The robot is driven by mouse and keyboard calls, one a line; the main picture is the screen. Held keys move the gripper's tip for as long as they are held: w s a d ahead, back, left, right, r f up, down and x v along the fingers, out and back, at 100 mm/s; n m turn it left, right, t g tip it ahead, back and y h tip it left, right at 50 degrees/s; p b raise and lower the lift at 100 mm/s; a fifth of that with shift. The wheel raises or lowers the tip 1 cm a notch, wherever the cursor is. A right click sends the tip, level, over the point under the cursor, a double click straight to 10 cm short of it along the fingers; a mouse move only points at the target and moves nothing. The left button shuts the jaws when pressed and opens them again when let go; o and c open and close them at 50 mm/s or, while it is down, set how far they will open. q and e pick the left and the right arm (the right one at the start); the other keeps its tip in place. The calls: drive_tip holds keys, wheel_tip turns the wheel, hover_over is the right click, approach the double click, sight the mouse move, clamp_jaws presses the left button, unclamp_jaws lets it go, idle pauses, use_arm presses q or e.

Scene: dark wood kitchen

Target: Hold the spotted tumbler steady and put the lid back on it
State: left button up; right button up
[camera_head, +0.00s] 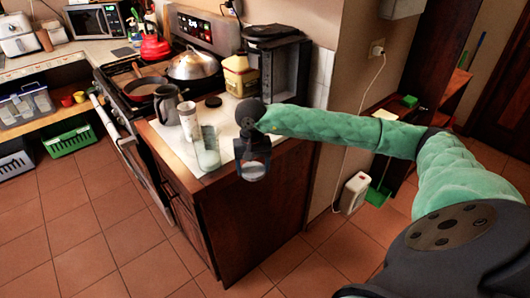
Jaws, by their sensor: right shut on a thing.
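My right gripper (254,165) hangs pointing down just off the counter's front right edge. It is shut on a small pale, rounded thing (253,172), too small and covered to name surely. A clear, pale greenish tumbler (207,148) stands upright near the counter's front edge, left of the gripper and apart from it. A whitish cylinder (188,121) stands just behind it. I cannot make out spots on either. A black round disc (213,101), perhaps a lid, lies on the counter farther back. My left gripper is not in view.
A grey jug (167,104) stands left of the tumblers. A yellowish container (240,78) and a black appliance (275,68) stand behind. The stove (145,84) with a pan (146,88) and a lidded pot (192,65) is at the left. Open tiled floor lies in front.

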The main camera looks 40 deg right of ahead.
drive_tip(key=a+f+n, duration=0.2)
drive_tip(key=a, duration=0.6)
drive_tip(key=a+f+n, duration=0.3)
drive_tip(key=a, duration=0.5)
drive_tip(key=shift+a+f, duration=0.3)
drive_tip(key=shift+s, duration=0.1)
